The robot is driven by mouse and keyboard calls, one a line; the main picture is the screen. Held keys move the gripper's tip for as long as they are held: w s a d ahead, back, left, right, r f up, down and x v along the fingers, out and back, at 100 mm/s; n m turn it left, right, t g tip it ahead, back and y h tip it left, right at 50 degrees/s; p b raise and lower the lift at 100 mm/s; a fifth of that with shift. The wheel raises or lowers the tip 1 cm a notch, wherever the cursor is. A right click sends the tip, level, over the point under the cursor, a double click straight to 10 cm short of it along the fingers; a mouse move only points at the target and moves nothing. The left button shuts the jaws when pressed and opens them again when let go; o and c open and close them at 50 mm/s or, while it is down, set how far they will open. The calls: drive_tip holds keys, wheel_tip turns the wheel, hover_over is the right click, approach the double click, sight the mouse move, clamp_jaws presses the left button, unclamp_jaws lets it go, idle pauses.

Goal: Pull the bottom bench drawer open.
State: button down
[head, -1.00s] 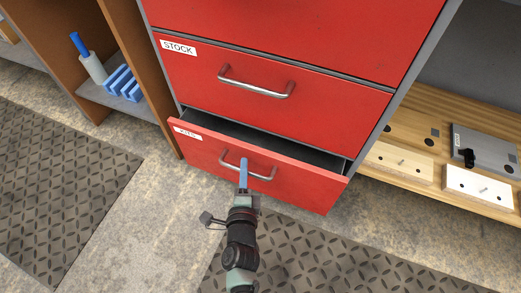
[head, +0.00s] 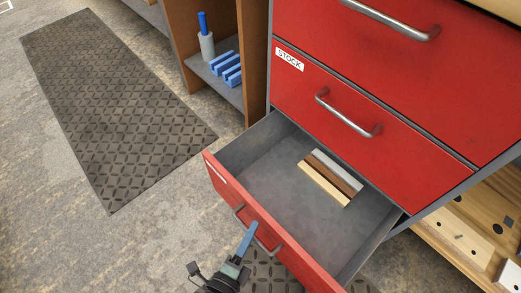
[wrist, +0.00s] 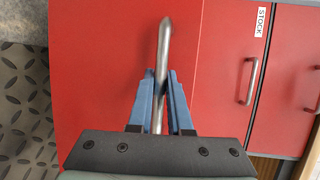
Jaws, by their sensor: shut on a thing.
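The bottom bench drawer (head: 245,165) is red-fronted with a grey inside, and it stands well out from the bench in the head view. Its metal bar handle (head: 238,212) runs across the front. My gripper (head: 250,233) is at that handle. In the wrist view the blue fingers of my gripper (wrist: 161,95) are closed around the handle bar (wrist: 164,45), one on each side. Several thin bars, in grey, brown and pale wood colours (head: 325,185), lie inside the drawer toward the back.
The shut STOCK drawer (head: 345,100) is just above, with its own handle (head: 345,115). A wooden shelf unit (head: 255,70) with blue parts stands to the left. A dark mat (head: 105,100) lies on open floor at left. A wooden board shelf (head: 465,240) is at right.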

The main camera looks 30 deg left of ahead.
drive_tip(key=shift+s+a, duration=0.1)
drive_tip(key=shift+s, duration=0.15)
drive_tip(key=c, duration=0.8)
unclamp_jaws()
drive_tip(key=shift+c, duration=0.2)
drive_tip(key=s+d+r+p, duration=0.1)
drive_tip(key=s+r+p, duration=0.1)
drive_tip(key=s, duration=1)
drive_tip(key=shift+s+r+p, duration=0.2)
drive_tip(key=shift+s+p, duration=0.2)
drive_tip(key=shift+p, duration=0.4)
